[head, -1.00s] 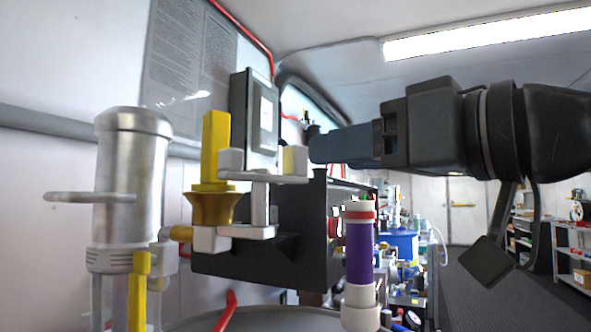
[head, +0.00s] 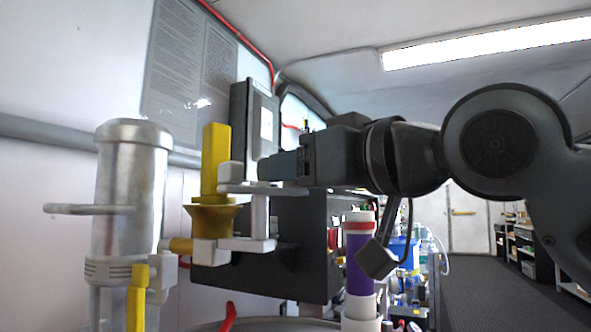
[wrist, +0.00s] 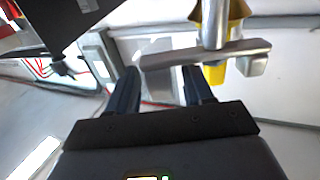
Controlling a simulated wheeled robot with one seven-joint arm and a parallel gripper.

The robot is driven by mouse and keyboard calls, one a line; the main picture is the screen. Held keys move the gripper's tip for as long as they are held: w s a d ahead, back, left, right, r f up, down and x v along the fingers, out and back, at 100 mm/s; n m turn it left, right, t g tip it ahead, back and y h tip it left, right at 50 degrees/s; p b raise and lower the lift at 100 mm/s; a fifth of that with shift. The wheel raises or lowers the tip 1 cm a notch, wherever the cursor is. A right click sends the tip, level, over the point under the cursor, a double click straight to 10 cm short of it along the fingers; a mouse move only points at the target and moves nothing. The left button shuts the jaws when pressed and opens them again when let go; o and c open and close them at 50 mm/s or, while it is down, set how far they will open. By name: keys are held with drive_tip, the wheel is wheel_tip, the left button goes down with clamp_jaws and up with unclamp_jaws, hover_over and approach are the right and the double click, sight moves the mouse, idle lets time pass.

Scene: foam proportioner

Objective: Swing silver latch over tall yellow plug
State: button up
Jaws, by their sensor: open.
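The tall yellow plug (head: 215,160) stands upright in a yellow funnel-shaped seat (head: 210,218) left of centre in the head view. The silver latch (head: 240,188) is a flat bar on a short post, with a pale block at its left end beside the plug. In the wrist view, my gripper (wrist: 160,80) is open, with the latch bar's left end (wrist: 165,60) between or just beyond the fingertips; contact is unclear. The plug (wrist: 214,76) shows behind the bar.
A silver cylinder (head: 133,190) with a side handle stands to the left. A dark box (head: 295,250) is behind the latch post. A purple tube with a red band (head: 360,265) stands below my arm. Open floor lies at the right.

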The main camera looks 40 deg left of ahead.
drive_tip(key=shift+c, duration=0.3)
clamp_jaws()
drive_tip(key=shift+d+t, duration=0.1)
drive_tip(key=shift+t, duration=0.3)
drive_tip(key=shift+s+d+m+t+h+p, duration=0.65)
drive_tip(key=shift+m+t+h+p, duration=0.2)
drive_tip(key=shift+m+t+h, duration=1.45)
drive_tip(key=shift+s+d+m+t+h+p, duration=0.65)
drive_tip(key=shift+m+t+h+p, duration=0.25)
drive_tip(key=shift+m+t+h, duration=1.5)
drive_tip(key=shift+s+d+m+t+h+p, duration=0.65)
drive_tip(key=shift+m+t+h+p, duration=0.2)
drive_tip(key=shift+m+t+h, duration=1.45)
